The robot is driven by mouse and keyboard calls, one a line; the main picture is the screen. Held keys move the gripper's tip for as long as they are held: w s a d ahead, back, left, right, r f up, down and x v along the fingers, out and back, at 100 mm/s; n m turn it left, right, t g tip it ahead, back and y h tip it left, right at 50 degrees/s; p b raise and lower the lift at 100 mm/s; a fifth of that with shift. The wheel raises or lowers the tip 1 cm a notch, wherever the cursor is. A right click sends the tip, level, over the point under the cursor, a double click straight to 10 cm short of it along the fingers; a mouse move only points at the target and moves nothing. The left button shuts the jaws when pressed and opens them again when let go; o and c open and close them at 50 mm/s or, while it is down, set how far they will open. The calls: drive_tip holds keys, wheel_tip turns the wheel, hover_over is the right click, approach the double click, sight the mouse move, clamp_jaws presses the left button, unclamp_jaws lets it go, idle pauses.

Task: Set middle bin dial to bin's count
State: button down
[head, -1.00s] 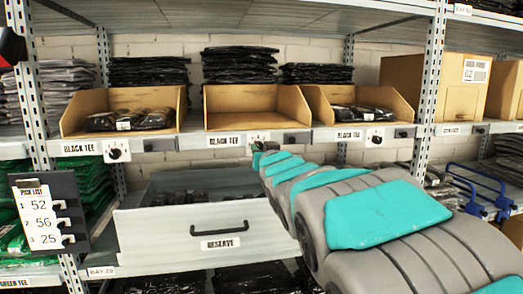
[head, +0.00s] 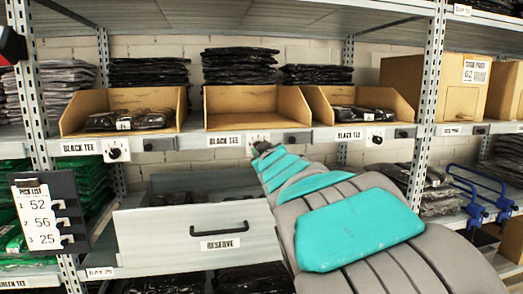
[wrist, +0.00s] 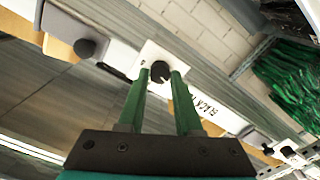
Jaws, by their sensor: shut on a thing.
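The middle bin (head: 255,122) is a cardboard bin between two others on the shelf. No packs show above its low front lip; its floor is partly hidden. Its dial is a dark round knob on a white plate (head: 258,136) on the shelf edge, right of a "BLACK TEE" label (head: 224,141). In the head view, my gripper's tip (head: 262,147) is at this dial and partly hides it. In the wrist view, the green fingers of my gripper (wrist: 161,75) are shut on the dial knob (wrist: 160,71), one on each side. The dial's numbers are too small to read.
The left bin (head: 76,115) and right bin (head: 318,106) hold black packs and have dials below. An open drawer marked "RESERVE" (head: 160,238) juts out under the shelf. A pick list (head: 37,220) reads 52, 56, 25. A steel post (head: 428,110) stands right of my arm.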

drive_tip(key=shift+n, duration=0.6)
drive_tip(key=c, duration=0.6)
unclamp_jaws()
drive_tip(key=shift+s, duration=0.1)
drive_tip(key=v, duration=0.7)
drive_tip(key=shift+s+b, duration=0.3)
drive_tip(key=shift+d, duration=0.15)
